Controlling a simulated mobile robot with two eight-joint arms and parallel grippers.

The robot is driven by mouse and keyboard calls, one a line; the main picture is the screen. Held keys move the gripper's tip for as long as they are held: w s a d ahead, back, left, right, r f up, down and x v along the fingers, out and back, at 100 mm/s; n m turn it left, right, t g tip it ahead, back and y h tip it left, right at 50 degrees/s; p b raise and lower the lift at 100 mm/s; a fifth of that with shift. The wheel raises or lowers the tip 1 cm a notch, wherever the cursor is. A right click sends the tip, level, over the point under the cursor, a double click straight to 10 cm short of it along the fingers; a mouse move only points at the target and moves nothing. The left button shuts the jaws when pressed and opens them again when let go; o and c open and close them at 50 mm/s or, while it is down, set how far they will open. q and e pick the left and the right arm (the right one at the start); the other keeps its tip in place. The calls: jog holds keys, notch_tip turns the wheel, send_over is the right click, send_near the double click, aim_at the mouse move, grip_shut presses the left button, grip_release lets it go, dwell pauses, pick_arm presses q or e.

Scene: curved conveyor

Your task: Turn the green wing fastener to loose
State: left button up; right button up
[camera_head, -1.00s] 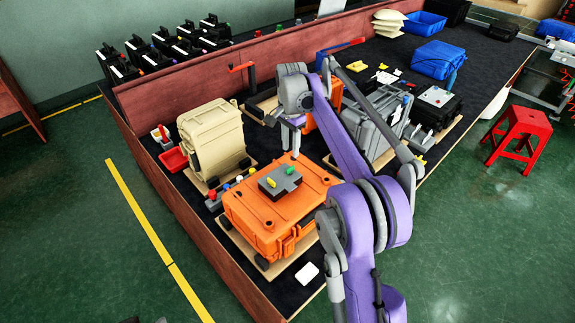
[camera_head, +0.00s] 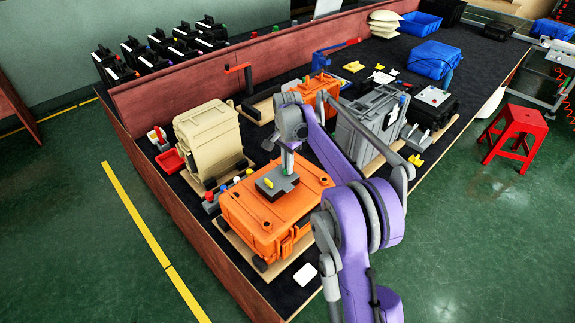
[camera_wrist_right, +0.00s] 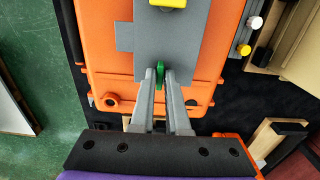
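A grey block (camera_head: 264,188) sits on top of the orange case (camera_head: 250,222); it also shows in the wrist view (camera_wrist_right: 170,50). The green wing fastener (camera_wrist_right: 160,70) stands at the near end of this block in the wrist view. In the head view my gripper hides it. My right gripper (camera_wrist_right: 160,76) has one finger on each side of the green fastener, with no clear gap, and looks shut on it. In the head view the right gripper (camera_head: 287,166) points down onto the block. A yellow wing fastener (camera_head: 268,183) is on the same block. My left gripper is not in view.
A beige case (camera_head: 208,138) stands behind the orange case. A grey case (camera_head: 368,122) stands to the right, behind my arm. Small coloured knobs (camera_head: 237,179) line the orange case's back left side. A wooden wall (camera_head: 180,85) runs along the conveyor.

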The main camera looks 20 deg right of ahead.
grip_shut()
jog(key=shift+n, duration=0.4)
jog(key=n, duration=0.3)
jog(key=shift+n, duration=0.4)
jog(key=n, duration=0.4)
jog(key=shift+n, duration=0.3)
jog(key=n, duration=0.8)
jog(key=shift+n, duration=0.3)
